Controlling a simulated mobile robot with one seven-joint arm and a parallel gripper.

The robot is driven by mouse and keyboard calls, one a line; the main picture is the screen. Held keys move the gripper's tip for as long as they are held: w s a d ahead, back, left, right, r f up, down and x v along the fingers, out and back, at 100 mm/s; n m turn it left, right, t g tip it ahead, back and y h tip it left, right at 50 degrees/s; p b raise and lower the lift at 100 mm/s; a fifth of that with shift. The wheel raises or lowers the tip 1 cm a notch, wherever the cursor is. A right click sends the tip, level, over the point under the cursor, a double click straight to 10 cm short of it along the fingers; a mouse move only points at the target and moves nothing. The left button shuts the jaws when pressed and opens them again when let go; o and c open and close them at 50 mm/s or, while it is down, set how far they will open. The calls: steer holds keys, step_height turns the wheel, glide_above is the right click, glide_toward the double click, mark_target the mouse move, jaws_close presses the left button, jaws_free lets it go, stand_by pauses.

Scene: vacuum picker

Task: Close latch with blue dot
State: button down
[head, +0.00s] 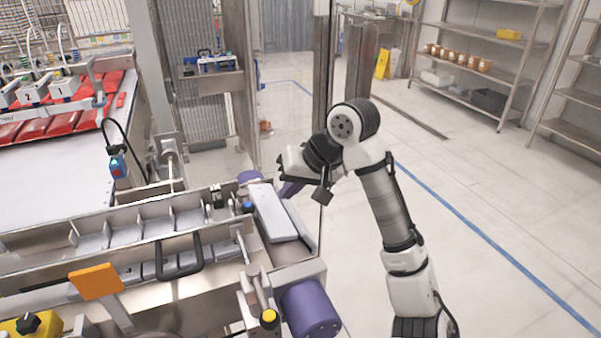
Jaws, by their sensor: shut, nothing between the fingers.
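A blue-tipped latch (248,207) sits at the far right end of the machine's conveyor, left of a flat pale grey cover (273,212). It is small here, and I cannot tell how far it is turned. A similar latch with a yellow dot (269,317) is at the near end, on a metal rod beside a purple cylinder (311,308). My gripper (284,164) is shut and empty, above and to the right of the blue-tipped latch and apart from it. Its fingertips are small and partly hidden by my wrist.
A black handle (179,257) and an orange plate (96,281) stand up along the conveyor. A metal post (322,80) rises behind my arm. The floor (480,180) on the right is clear.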

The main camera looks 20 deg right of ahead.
mark_target(246, 204)
steer(key=a+f, duration=0.1)
steer(key=w+a+p, duration=0.1)
steer(key=a, duration=0.1)
steer(key=a+f, duration=0.1)
steer(key=shift+w+a+f, duration=0.3)
steer(key=shift+w+a, duration=0.05)
steer(key=shift+s+a+m+p, duration=0.1)
steer(key=shift+a+m+p, duration=0.15)
steer(key=shift+m+p, duration=0.25)
steer(key=shift+s+a+m+t+h, duration=0.15)
steer(key=shift+a+m+t+h, duration=0.15)
steer(key=shift+d, duration=0.25)
steer(key=shift+w+d, duration=0.45)
steer(key=shift+d, duration=0.15)
